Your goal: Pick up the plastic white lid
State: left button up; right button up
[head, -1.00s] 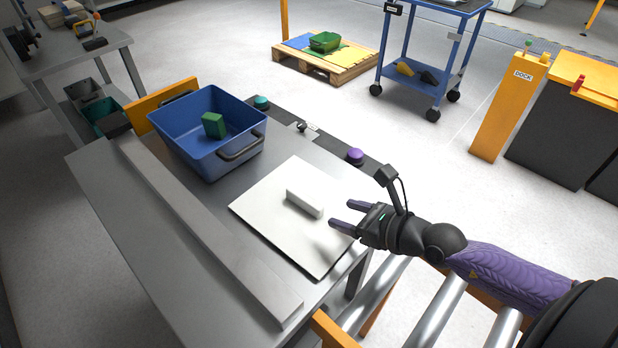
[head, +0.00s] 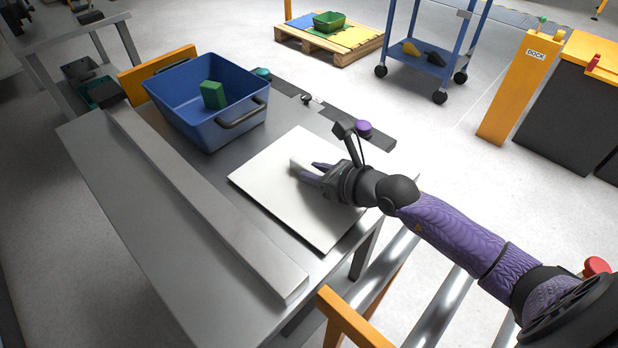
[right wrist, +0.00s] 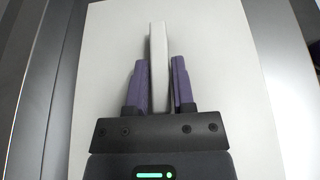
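The white lid (head: 268,178) is a flat square plate lying on the grey table, with a raised bar handle (head: 297,163) in its middle. My right gripper (head: 311,170) is over the lid at the handle, its purple fingers pointing along the bar. In the right wrist view the handle (right wrist: 158,55) runs between the two fingers (right wrist: 160,75), one on each side. The fingers look spread, with a narrow gap at least on the left side. The near end of the handle is hidden by the gripper. My left gripper is not in view.
A blue bin (head: 190,125) holding a green block (head: 213,95) stands behind the lid to the left. A long grey raised bar (head: 205,205) runs along the table's left part. A purple button (head: 364,128) sits at the table's far right edge.

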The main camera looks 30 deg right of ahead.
grip_shut()
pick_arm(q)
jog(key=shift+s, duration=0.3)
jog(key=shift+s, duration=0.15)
